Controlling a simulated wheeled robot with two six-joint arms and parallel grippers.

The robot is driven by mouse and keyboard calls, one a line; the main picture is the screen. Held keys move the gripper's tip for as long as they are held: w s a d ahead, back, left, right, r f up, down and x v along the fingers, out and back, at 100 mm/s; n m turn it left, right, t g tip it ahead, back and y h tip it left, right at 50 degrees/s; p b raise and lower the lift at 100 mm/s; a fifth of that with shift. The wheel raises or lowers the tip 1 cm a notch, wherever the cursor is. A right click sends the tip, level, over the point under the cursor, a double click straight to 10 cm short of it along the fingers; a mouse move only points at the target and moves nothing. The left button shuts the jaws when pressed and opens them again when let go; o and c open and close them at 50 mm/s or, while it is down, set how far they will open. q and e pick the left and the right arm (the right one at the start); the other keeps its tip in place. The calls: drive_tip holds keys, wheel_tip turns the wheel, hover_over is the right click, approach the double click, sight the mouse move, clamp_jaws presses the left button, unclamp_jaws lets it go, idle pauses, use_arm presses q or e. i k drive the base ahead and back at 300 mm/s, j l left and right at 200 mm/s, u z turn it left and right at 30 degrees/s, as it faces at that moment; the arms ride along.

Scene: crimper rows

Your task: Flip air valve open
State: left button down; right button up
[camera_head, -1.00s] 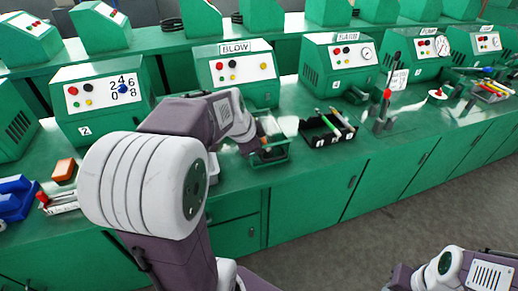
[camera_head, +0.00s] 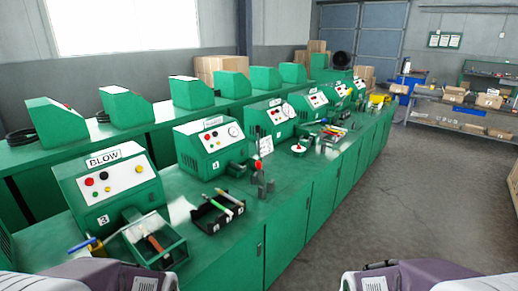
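A green crimper machine labelled BLOW (camera_head: 108,187), with number 3 on its front, stands at the near left of the bench. In front of it is an open green box (camera_head: 158,243) with a brown-handled item inside. A small blue lever (camera_head: 82,244) and a yellow piece lie or are mounted at the box's left side. This may be the air valve; I cannot tell whether it is open. Parts of my two arms show at the bottom left and bottom right. Neither gripper is in view.
A black tray (camera_head: 217,213) with pens stands right of the box. Beyond it are a red-knobbed stand (camera_head: 258,171), machine 4 (camera_head: 210,146) and more machines along the green bench (camera_head: 222,258). The grey floor (camera_head: 350,217) on the right is clear.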

sight(93, 241)
drive_tip(key=u, duration=1.65)
